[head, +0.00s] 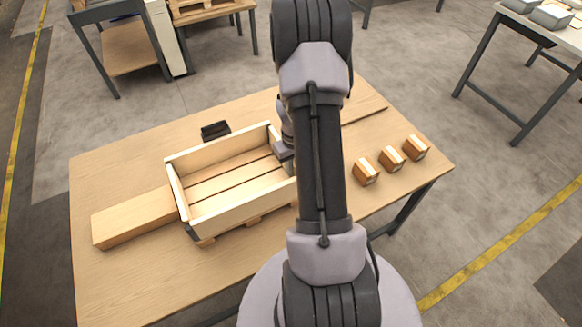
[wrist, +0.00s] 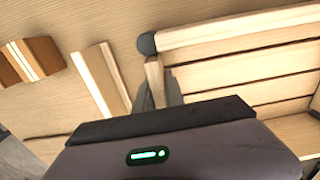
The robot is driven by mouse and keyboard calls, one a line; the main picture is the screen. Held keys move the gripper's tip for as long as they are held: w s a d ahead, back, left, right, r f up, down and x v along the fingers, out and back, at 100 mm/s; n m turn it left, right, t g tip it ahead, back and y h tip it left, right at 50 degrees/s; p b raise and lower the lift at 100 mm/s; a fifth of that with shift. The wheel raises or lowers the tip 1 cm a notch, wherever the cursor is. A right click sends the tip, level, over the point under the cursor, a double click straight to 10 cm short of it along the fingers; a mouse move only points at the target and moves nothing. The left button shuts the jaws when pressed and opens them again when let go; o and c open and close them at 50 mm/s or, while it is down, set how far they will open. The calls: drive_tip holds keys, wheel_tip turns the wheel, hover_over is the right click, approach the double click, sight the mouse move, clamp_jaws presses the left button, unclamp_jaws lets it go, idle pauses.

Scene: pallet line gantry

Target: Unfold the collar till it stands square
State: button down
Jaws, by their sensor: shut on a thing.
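The collar (head: 245,207) is a pale wooden frame around a low slatted pallet (head: 232,180) on the table. Its back, left and front walls stand upright in the head view; my arm hides most of its right side. My gripper (head: 286,152) is at the collar's right end. In the wrist view my gripper (wrist: 157,92) is shut on the end of a narrow collar board (wrist: 154,74), one finger on each side. A dark round hinge (wrist: 146,43) sits at the corner just beyond, beside a long collar wall (wrist: 235,30). Whether the corners are square cannot be told.
A long wooden block (head: 132,216) lies against the collar's left side. A small black object (head: 215,130) lies behind it. Several small banded blocks (head: 391,158) stand at the right, and a thin strip (head: 364,114) lies at the back. The table's (head: 115,275) front left is clear.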

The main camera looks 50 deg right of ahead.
drive_tip(key=shift+d, duration=0.15)
drive_tip(key=c, duration=1.4)
unclamp_jaws()
drive_tip(key=shift+d, duration=0.1)
drive_tip(key=shift+c, duration=0.2)
drive_tip(key=shift+r, duration=0.1)
wheel_tip(320, 180, up, 17)
drive_tip(key=p, duration=0.6)
drive_tip(key=shift+r, duration=0.15)
